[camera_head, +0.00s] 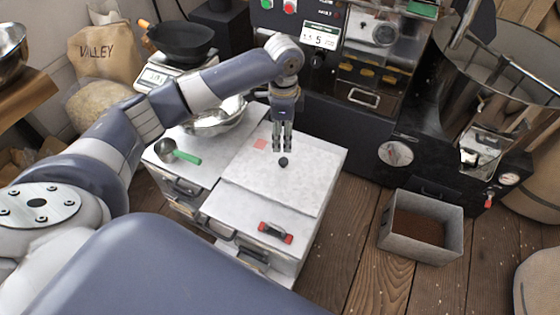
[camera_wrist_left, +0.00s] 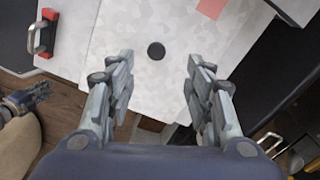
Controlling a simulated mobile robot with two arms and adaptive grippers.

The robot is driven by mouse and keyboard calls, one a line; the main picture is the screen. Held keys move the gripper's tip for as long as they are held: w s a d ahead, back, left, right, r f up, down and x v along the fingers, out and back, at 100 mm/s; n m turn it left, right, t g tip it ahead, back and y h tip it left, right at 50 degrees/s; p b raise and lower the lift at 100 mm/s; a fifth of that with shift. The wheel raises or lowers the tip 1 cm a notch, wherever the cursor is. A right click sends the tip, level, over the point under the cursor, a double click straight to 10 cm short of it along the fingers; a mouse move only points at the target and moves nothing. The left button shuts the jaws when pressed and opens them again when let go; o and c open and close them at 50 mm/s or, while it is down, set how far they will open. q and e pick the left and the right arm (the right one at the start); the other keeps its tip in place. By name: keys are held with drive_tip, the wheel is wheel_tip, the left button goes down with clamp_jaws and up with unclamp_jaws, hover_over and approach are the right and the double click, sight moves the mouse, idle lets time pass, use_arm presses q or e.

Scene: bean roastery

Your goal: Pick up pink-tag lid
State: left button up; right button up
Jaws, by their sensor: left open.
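The pink-tag lid (camera_head: 308,181) is a pale, speckled flat slab lying on a white cabinet, with a small pink square (camera_head: 260,144) near its back left corner. A round black knob (camera_head: 283,162) stands near its middle. My left gripper (camera_head: 282,149) points down over the lid, open and empty, its fingertips close to the knob. In the left wrist view the knob (camera_wrist_left: 156,50) shows between and just beyond the two spread fingers (camera_wrist_left: 158,62). Whether the fingers touch the lid cannot be told. What seems to be my right gripper (camera_wrist_left: 28,100) shows small at the left edge there.
The dark roaster (camera_head: 345,125) stands close behind. A grey box of brown grounds (camera_head: 385,226) is at right.

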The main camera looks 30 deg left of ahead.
sight(283, 160)
use_arm(q)
drive_tip(key=f, duration=0.3)
drive_tip(key=shift+s+d+f+b, duration=0.25)
drive_tip(key=shift+d+f+b, duration=0.1)
drive_tip(key=shift+f, duration=0.05)
drive_tip(key=shift+a+f, duration=0.1)
drive_tip(key=shift+f, duration=0.5)
wheel_tip(283, 160, down, 5)
drive_tip(key=shift+b, duration=0.6)
use_arm(e)
drive_tip(key=w+r, duration=0.4)
drive_tip(key=r, duration=0.1)
drive_tip(key=shift+r, duration=0.35)
use_arm(q)
drive_tip(key=shift+c, duration=0.4)
use_arm(e)
drive_tip(key=shift+a, duration=0.1)
use_arm(q)
clamp_jaws()
